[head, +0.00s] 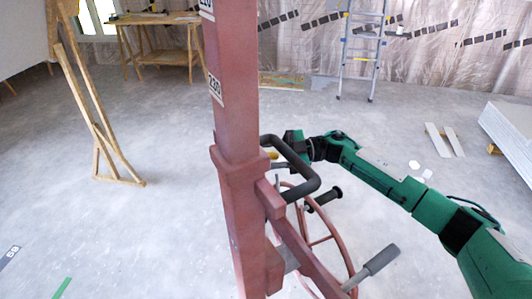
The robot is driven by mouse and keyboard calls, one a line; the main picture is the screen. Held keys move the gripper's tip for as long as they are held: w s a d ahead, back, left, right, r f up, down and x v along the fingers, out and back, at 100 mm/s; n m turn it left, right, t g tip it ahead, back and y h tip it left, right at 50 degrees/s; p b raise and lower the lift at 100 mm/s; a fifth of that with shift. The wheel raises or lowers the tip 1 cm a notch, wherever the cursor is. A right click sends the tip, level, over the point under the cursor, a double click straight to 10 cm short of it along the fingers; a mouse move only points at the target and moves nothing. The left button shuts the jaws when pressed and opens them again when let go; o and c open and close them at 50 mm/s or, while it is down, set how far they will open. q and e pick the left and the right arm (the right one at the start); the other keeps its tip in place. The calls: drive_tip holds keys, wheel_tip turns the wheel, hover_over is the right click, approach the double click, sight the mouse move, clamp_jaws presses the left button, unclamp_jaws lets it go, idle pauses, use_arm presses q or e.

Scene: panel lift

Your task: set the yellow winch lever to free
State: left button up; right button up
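The red mast (238,110) of the panel lift stands upright in the middle of the head view. A small yellow piece (272,155), which looks like the winch lever, shows just right of the mast, mostly hidden behind the black bent handle (307,172). Its setting cannot be read. My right arm comes in from the right, and my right gripper (283,164) is beside the yellow piece, behind the black handle. Its fingers are largely hidden, so I cannot tell whether they are open, shut or touching the lever. My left gripper is not in view.
A red winch wheel (340,262) with a black knob (324,199) and a grey grip (382,260) is below my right arm. A wooden frame (98,130) stands at left. A wooden workbench (155,45), a stepladder (362,50) and white panels (508,132) are farther off. Much floor is clear.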

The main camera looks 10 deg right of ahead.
drive_tip(key=shift+a, duration=0.2)
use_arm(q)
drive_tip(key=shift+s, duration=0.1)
use_arm(e)
clamp_jaws()
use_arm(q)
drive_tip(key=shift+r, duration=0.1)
use_arm(e)
drive_tip(key=shift+r, duration=0.1)
